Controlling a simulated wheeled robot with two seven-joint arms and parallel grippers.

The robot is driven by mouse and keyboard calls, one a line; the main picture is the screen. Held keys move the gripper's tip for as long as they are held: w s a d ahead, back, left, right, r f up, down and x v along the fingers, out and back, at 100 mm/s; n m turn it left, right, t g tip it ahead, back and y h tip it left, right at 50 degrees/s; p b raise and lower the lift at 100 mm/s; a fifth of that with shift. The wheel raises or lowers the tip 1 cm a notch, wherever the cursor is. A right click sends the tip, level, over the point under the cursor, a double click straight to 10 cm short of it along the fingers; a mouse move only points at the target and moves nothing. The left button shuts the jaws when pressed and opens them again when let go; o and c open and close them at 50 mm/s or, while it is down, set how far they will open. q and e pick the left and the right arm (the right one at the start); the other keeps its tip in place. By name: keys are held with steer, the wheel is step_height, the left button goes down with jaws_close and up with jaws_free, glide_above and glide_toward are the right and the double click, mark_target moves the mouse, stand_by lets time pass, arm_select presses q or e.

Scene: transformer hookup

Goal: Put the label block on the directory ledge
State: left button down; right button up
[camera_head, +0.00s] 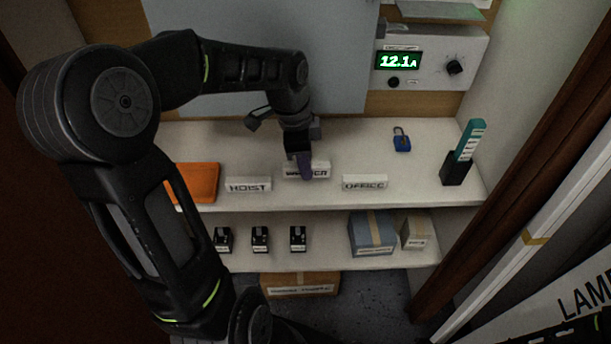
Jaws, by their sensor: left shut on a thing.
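Three white label blocks stand in a row on the upper shelf: the HOIST block (248,185) on the left, a middle block (320,170) with its lettering partly covered, and the OFFICE block (364,182) on the right. My left gripper (304,170) reaches down from above and is shut on the middle block, which appears at shelf level. Its fingers hide part of the block's face. A grey ledge-like strip (438,17) shows at the top right under a pale sheet; I cannot tell for sure whether it is the directory ledge. My right gripper is out of view.
The white upper shelf (430,188) also holds an orange item (200,182), a blue padlock (401,140) and a black holder (453,169) with a teal strip. A meter box (430,62) reads 12.1A. Small black devices and boxes (371,233) stand on the lower shelf.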

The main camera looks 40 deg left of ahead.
mark_target(305, 187)
arm_select(q)
steer(key=shift+f, duration=2.3)
steer(key=shift+f, duration=0.1)
steer(key=shift+f, duration=0.15)
steer(key=c, duration=1.3)
jaws_free()
steer(key=shift+s+a+r, duration=0.15)
steer(key=shift+r, duration=1.15)
steer(key=shift+s+a+r, duration=0.1)
steer(key=shift+a+r, duration=0.05)
steer(key=shift+r, duration=1.15)
steer(key=shift+s+a+r, duration=0.15)
steer(key=shift+r, duration=1.15)
steer(key=shift+o, duration=0.2)
